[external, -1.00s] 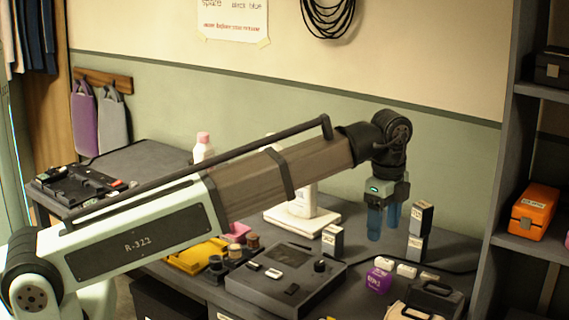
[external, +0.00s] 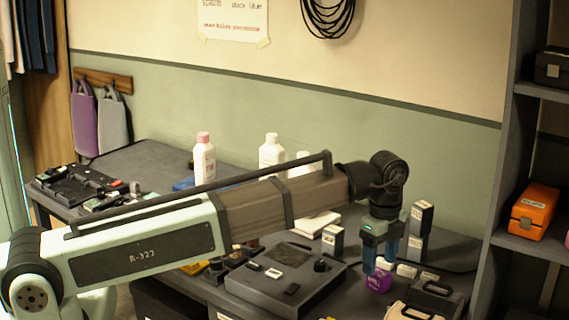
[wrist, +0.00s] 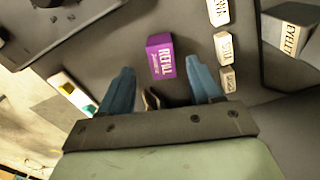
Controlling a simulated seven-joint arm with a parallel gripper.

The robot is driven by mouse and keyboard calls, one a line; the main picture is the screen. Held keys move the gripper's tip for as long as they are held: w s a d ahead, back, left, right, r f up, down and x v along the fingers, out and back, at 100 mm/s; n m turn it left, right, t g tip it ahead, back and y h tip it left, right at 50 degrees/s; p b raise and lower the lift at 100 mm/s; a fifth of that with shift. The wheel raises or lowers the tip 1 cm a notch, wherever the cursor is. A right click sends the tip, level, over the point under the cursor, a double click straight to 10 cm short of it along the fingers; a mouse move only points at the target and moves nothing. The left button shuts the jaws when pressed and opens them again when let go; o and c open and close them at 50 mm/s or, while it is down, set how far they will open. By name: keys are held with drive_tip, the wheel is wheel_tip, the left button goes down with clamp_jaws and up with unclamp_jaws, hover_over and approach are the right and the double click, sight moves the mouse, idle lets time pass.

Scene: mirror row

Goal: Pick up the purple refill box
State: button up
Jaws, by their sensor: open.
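The purple refill box (external: 378,281) stands on the dark table toward the front right in the external view, partly covered by my gripper. In the wrist view the purple refill box (wrist: 161,56) shows its white REFILL lettering and lies just ahead of the fingertips, between their lines. My gripper (external: 381,266) points down with blue fingers, above or just behind the box. In the wrist view my gripper (wrist: 164,72) is open, with nothing between its fingers. I cannot tell the exact height left between fingertips and box.
Several small white-labelled boxes (wrist: 225,48) stand close to the right of the refill box in the wrist view. A dark case (external: 432,297) lies at the front right. A flat grey device (external: 285,278) lies left of the box. Tall black-and-white boxes (external: 420,220) stand behind.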

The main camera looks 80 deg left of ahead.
sight(379, 273)
drive_tip(key=shift+w+f, duration=0.1)
drive_tip(key=shift+f, duration=2.55)
drive_tip(key=c, duration=1)
drive_tip(key=shift+c, duration=0.2)
drive_tip(key=shift+r, duration=0.1)
